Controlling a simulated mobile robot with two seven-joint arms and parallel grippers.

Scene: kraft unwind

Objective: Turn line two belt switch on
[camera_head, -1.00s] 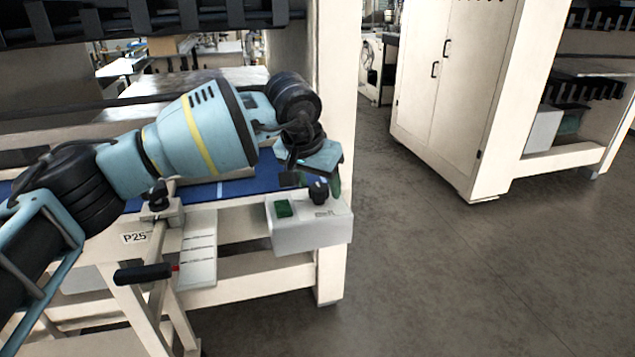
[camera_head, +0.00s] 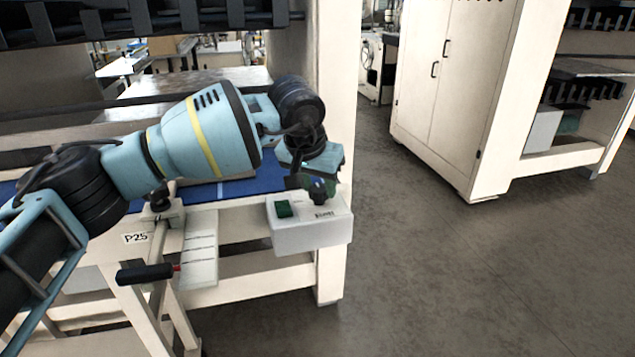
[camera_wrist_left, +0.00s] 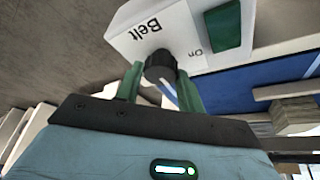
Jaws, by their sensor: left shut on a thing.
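The belt switch is a black rotary knob (camera_head: 319,197) on top of a pale control box (camera_head: 312,234) at the machine's front corner. In the left wrist view the knob (camera_wrist_left: 160,67) sits beside the printed words "Belt" and "On". A pale pointer line runs from it toward the lower right of that view. My left gripper (camera_head: 313,187) reaches down over the box. Its two green fingers (camera_wrist_left: 160,84) are closed on either side of the knob, which partly hides between them. My right gripper is not in view.
A green square button (camera_head: 283,208) is next to the knob on the same box. A black-handled lever (camera_head: 145,273) and a "P25" tag (camera_head: 134,238) are at the left. Open floor (camera_head: 440,270) lies to the right, before a pale cabinet (camera_head: 445,90).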

